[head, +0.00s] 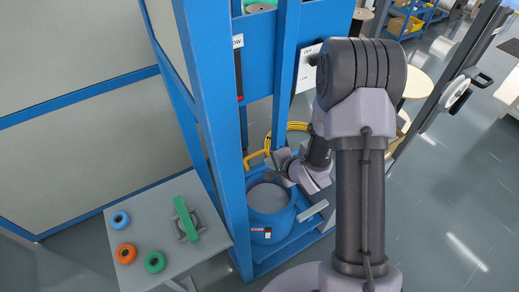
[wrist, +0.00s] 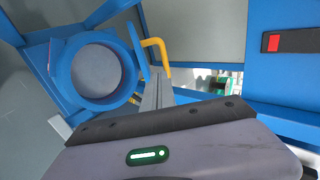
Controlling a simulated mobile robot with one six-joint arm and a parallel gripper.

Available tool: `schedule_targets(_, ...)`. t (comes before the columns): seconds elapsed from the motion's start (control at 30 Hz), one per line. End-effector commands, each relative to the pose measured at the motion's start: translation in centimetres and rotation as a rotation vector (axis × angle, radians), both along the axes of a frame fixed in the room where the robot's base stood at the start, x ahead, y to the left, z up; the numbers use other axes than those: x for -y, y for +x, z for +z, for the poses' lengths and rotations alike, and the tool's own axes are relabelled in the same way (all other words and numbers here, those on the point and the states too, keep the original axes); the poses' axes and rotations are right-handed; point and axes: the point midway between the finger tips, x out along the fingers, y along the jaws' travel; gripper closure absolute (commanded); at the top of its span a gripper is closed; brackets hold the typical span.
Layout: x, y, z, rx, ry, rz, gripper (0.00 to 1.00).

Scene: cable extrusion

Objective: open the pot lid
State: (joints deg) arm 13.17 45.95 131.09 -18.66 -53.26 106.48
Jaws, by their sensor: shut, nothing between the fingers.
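The blue pot (head: 270,222) stands low in the blue frame in the head view, its round top showing a grey surface. It also shows at the upper left of the wrist view (wrist: 128,83). A bent yellow handle (wrist: 163,52) stands at the pot's side, next to a narrow blue piece (wrist: 137,48) that looks like the lid seen edge-on; I cannot tell its angle for sure. The handle also shows in the head view (head: 257,156). My gripper (wrist: 158,80) is shut and empty, its fingertips close by the handle; contact cannot be made out.
Blue frame posts (head: 215,130) rise close to the pot and my arm. A grey side table (head: 150,215) at the left holds blue, orange and green rings and a green bar. A yellow coil (head: 297,126) lies behind my wrist. Open floor is at the right.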

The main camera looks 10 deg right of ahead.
Motion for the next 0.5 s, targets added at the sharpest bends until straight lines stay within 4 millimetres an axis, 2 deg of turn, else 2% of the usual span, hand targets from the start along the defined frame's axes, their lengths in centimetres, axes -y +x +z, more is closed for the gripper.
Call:
schedule_targets(0.3, -1.4, 4.2, -4.3, 0.001, -0.002, 0.003, 1.00)
schedule_targets(0.5, -2.1, 6.2, -6.0, 0.001, -0.003, 0.003, 1.00)
